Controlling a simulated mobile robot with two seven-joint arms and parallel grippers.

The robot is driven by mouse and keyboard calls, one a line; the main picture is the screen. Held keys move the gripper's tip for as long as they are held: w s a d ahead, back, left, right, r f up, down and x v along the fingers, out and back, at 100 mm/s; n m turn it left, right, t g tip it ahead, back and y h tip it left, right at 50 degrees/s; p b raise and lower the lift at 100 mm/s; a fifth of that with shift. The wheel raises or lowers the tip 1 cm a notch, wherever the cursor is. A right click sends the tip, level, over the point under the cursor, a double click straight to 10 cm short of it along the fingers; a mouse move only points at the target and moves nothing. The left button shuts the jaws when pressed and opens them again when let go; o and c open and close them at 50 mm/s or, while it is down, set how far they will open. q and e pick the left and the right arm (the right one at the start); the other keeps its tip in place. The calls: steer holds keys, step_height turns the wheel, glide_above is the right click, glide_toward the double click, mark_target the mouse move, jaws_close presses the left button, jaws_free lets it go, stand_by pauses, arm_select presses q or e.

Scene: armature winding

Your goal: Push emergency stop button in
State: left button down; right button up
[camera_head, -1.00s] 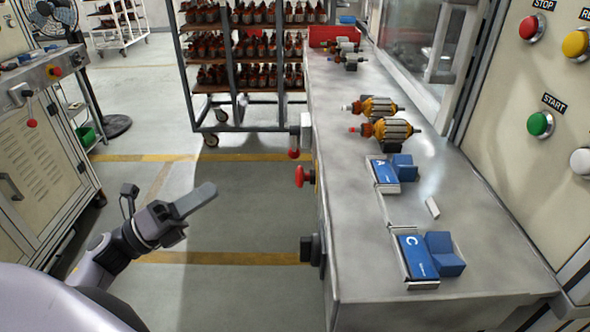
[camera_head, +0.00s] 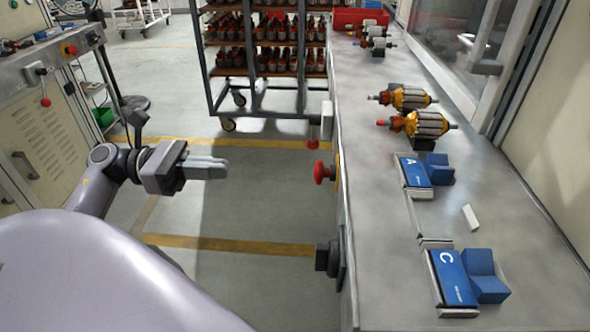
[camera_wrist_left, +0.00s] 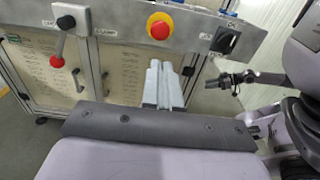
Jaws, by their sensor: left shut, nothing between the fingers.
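The emergency stop button (camera_head: 322,172) is a red mushroom button on a yellow plate on the left side face of the metal bench. It also shows in the left wrist view (camera_wrist_left: 159,29), round and facing me. My left gripper (camera_head: 224,168) is shut and empty, its fingers pointing right towards the button. A clear gap lies between the fingertips and the button. In the left wrist view the closed grey fingers (camera_wrist_left: 160,66) are just below the button. My right gripper's fingers do not show.
A red-knobbed lever (camera_head: 313,140) and a black rotary switch (camera_head: 326,258) flank the button. The bench top (camera_head: 380,220) carries armatures (camera_head: 418,124) and blue blocks (camera_head: 478,275). A rack of parts (camera_head: 265,60) stands behind. Another red button (camera_head: 70,50) is on the left machine.

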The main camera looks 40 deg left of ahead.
arm_select(q)
steer(key=p, duration=0.4)
glide_toward(324, 173)
steer(key=w+x, duration=0.1)
steer(key=x, duration=0.4)
steer(key=shift+s+f, duration=0.2)
steer(key=shift+f, duration=0.15)
steer(key=shift+b+x, duration=0.65)
steer(key=shift+x, duration=0.2)
steer(key=shift+r, duration=0.1)
